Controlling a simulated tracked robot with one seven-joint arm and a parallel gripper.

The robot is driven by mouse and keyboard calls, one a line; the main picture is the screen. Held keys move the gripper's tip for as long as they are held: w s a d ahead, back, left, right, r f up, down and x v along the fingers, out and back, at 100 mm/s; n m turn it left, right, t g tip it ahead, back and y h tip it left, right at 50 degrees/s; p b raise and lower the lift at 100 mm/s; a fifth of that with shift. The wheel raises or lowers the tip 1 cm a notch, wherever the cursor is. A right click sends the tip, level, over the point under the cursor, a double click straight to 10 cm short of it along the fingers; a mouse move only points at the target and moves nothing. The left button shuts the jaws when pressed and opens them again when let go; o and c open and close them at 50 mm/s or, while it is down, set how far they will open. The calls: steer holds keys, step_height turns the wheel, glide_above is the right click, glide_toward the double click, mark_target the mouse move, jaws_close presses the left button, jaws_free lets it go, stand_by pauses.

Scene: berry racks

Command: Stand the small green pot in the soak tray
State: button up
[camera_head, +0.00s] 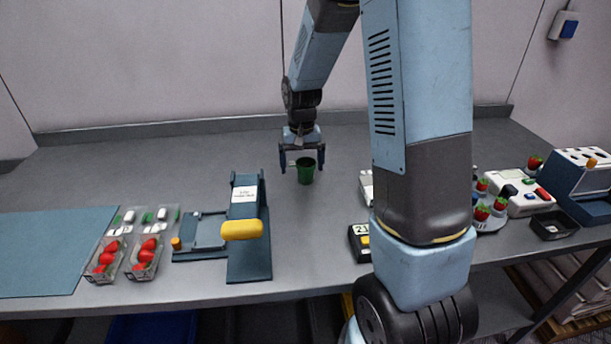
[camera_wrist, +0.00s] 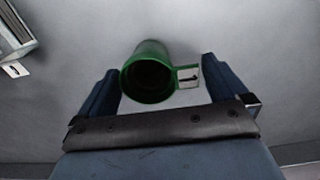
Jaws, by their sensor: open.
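The small green pot (camera_head: 306,174) stands upright on the grey table, with a small white tag at its rim. In the wrist view the pot (camera_wrist: 150,72) shows its dark open mouth, between and slightly beyond the two fingertips. My gripper (camera_head: 302,168) is open, pointing down at the pot, with one finger on each side.
A blue press with a yellow handle (camera_head: 242,230) stands left of the pot. Strawberry punnets (camera_head: 143,262) and a blue mat (camera_head: 40,255) lie further left. A small black tray (camera_head: 553,225) and a white device (camera_head: 519,190) are at right. The table behind the pot is clear.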

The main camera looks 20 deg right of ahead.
steer(key=shift+f, duration=1)
steer(key=shift+c, duration=0.5)
steer(key=c, duration=0.8)
